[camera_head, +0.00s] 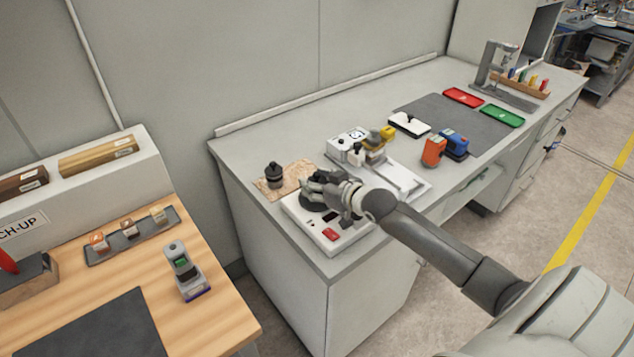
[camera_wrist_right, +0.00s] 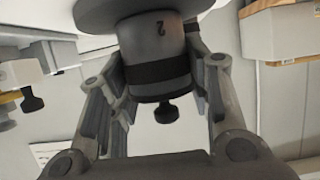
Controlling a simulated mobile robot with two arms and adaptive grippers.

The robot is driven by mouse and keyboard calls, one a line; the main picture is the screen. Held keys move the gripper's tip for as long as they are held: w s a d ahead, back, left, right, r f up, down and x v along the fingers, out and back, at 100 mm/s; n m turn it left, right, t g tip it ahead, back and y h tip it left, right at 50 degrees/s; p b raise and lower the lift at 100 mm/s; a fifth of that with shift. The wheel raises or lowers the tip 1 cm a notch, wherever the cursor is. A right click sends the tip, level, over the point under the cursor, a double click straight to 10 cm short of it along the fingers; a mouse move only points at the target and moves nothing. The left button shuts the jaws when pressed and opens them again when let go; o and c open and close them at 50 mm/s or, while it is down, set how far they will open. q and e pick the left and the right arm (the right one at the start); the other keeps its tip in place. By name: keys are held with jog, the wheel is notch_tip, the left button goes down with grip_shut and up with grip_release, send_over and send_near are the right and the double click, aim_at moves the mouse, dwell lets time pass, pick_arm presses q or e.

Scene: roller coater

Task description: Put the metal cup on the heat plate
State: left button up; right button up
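The heat plate (camera_head: 303,221) is a white unit with a dark round top and a red patch, at the bench's near left corner. My right gripper (camera_head: 324,189) is over its round top. In the right wrist view, which looks upside down, the metal cup (camera_wrist_right: 153,48) is a grey cylinder marked 2 with a dark band. The fingers (camera_wrist_right: 155,75) flank it closely and appear to touch both sides. The cup's base meets the dark disc (camera_wrist_right: 98,12); I cannot tell whether it rests on it or is just above. The head view mostly hides the cup. My left gripper is out of view.
A dark knobbed object (camera_head: 274,178) stands on a cork mat (camera_head: 297,174) behind the heat plate. A white machine (camera_head: 340,149) stands to the right. Orange (camera_head: 433,152) and blue (camera_head: 455,141) items are farther right. A wooden bench (camera_head: 222,322) is at left, across a gap.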

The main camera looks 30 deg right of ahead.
jog(key=o, duration=0.3)
jog(key=shift+r, duration=0.25)
jog(key=shift+s, duration=0.3)
jog(key=b+v, duration=0.1)
jog(key=v, duration=1)
jog(key=shift+s, duration=0.2)
dwell(0.7)
